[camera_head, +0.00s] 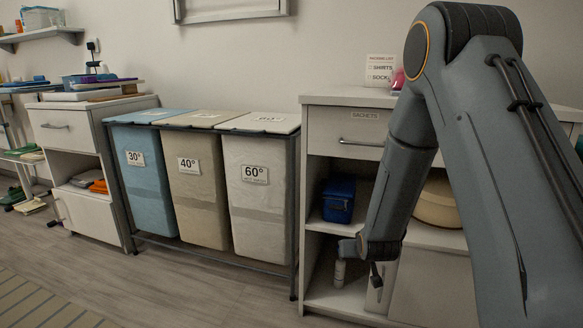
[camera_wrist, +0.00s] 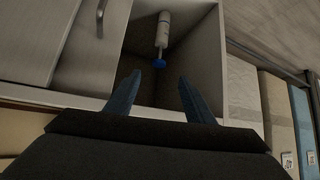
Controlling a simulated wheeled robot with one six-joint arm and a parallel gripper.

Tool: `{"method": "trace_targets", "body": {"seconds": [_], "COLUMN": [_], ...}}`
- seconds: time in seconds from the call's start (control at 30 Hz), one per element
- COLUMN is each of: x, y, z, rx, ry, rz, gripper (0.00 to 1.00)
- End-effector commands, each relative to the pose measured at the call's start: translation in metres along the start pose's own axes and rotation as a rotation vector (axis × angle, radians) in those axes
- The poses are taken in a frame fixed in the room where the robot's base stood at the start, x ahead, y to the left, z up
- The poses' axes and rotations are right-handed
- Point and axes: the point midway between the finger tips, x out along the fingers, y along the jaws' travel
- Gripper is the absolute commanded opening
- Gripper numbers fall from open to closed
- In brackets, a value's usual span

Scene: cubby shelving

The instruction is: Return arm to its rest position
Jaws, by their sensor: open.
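My arm fills the right side of the head view and bends down in front of the cabinet (camera_head: 340,112). My gripper (camera_head: 368,270) hangs near the lower cubby in the head view. In the wrist view my gripper (camera_wrist: 160,92) has its two blue-grey fingers apart with nothing between them. Beyond the fingertips, a white bottle with a blue cap (camera_wrist: 162,38) is in the open cubby, apart from the fingers. In the head view the bottle (camera_head: 339,273) shows partly, beside my gripper.
A dark blue box (camera_head: 338,200) sits in the upper cubby, and a beige bowl (camera_head: 437,203) is partly behind my arm. Bins marked 30° (camera_head: 142,175), 40° (camera_head: 198,190) and 60° (camera_head: 255,200) stand left of the cabinet. The floor (camera_head: 150,290) in front is clear.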

Motion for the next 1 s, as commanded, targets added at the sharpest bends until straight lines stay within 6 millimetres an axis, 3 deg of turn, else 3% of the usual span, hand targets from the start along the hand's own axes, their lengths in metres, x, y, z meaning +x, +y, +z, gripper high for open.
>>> {"method": "trace_targets", "body": {"seconds": [0.03, 0.17, 0.4, 0.5, 0.9, 1.0], "x": [-0.021, -0.071, -0.168, -0.201, -0.294, -0.301], "y": [0.000, 0.000, 0.000, 0.001, 0.001, -0.024], "z": [-0.002, 0.009, 0.045, 0.061, 0.113, 0.111], "rx": [0.000, 0.000, 0.000, 0.000, -0.001, -0.042], "ry": [-0.035, -0.149, -0.354, -0.424, -0.611, -0.620], "rz": [0.000, 0.000, 0.000, 0.001, 0.001, -0.033], "gripper": [0.49, 0.49, 0.49, 0.49, 0.49, 0.49]}}
